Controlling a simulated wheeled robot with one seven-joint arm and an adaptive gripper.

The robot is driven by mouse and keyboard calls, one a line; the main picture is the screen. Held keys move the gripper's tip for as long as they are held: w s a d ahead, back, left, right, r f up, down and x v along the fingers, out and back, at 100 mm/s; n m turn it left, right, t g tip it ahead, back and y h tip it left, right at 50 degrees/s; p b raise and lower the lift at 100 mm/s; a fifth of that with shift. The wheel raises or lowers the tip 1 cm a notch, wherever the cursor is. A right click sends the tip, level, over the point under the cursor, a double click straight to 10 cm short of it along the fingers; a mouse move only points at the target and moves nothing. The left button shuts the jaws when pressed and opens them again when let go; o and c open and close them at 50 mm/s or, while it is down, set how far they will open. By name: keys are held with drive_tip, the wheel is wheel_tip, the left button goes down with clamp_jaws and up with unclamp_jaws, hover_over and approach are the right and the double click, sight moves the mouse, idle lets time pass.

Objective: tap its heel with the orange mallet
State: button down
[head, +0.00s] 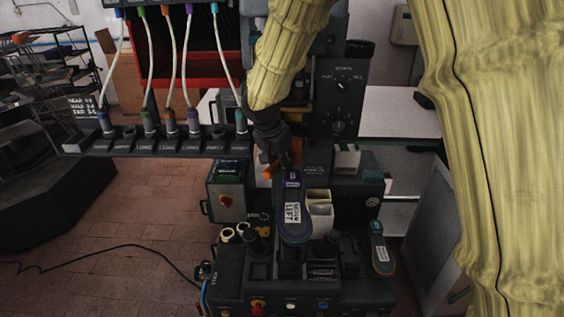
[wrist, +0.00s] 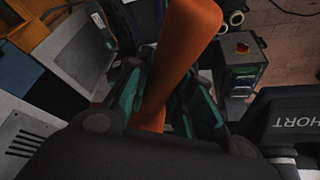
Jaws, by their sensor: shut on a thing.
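The orange mallet shows in the wrist view (wrist: 187,42) as a thick orange bar between the teal-edged fingers of my gripper (wrist: 165,105). In the head view my dark gripper (head: 273,143) is shut on it, and only small orange parts of the mallet (head: 268,171) show beside and below the fingers. A dark, sole-shaped piece with a white label reading LEFT (head: 293,213) stands on the black bench unit just below the mallet. Its far end lies close to the orange parts; I cannot tell whether they touch.
A similar labelled piece (head: 381,255) stands at the right of the black bench unit (head: 290,270). A dark rack (head: 170,142) with cabled plugs is at left. A box with a red knob (head: 226,200) stands near my gripper.

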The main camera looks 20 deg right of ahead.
drive_tip(key=shift+s+r, duration=0.15)
drive_tip(key=shift+s, duration=0.05)
wheel_tip(320, 180, down, 4)
drive_tip(key=b, duration=0.3)
drive_tip(key=shift+r+p, duration=1.25)
drive_tip(key=shift+r, duration=0.85)
drive_tip(key=shift+w+f, duration=0.1)
wheel_tip(320, 180, down, 5)
drive_tip(key=b, duration=0.3)
drive_tip(key=shift+r+p, duration=1.45)
drive_tip(key=shift+r, duration=1.15)
